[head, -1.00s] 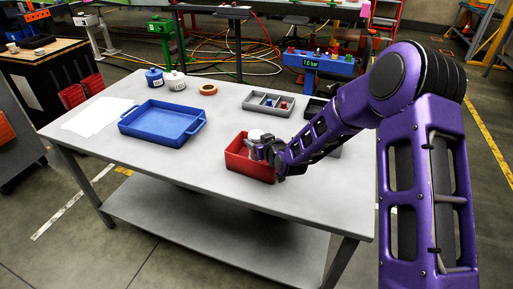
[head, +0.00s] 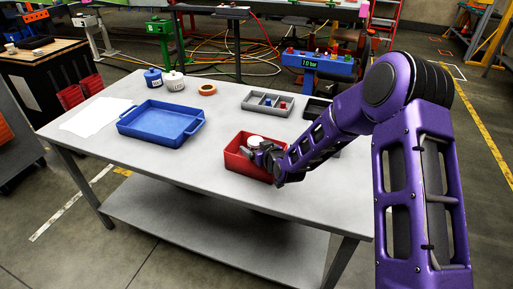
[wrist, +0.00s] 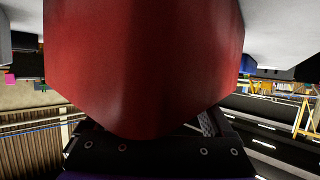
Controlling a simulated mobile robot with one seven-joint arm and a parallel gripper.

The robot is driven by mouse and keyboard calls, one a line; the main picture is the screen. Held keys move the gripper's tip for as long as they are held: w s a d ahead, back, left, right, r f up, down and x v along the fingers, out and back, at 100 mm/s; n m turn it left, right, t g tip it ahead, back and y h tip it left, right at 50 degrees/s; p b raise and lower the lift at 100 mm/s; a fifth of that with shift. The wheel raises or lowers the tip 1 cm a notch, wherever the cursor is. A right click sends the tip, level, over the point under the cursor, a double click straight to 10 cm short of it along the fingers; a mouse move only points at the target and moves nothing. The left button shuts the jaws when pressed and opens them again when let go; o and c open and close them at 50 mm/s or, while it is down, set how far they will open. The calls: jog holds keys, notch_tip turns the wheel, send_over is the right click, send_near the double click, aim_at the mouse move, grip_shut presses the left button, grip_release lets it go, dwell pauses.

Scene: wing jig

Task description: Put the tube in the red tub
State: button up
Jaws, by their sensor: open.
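The red tub (head: 245,164) stands near the front edge of the grey table in the head view. A white round-ended thing, which looks like the tube (head: 255,141), is at the tub's opening; its lower part is hidden by the tub and my gripper. My gripper (head: 264,154) is open at the tub's right side, its fingers right beside the white thing. I cannot tell whether they touch it. In the wrist view a large red surface (wrist: 145,60), apparently the tub's outside, fills the middle and hides the fingertips.
A blue pot (head: 153,77), a white pot (head: 174,81) and an orange ring (head: 207,89) stand at the back. A grey divided box (head: 267,104) is behind the tub.

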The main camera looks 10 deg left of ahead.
jog(key=shift+r, duration=0.2)
jog(key=v, duration=1.2)
jog(key=shift+p, duration=0.4)
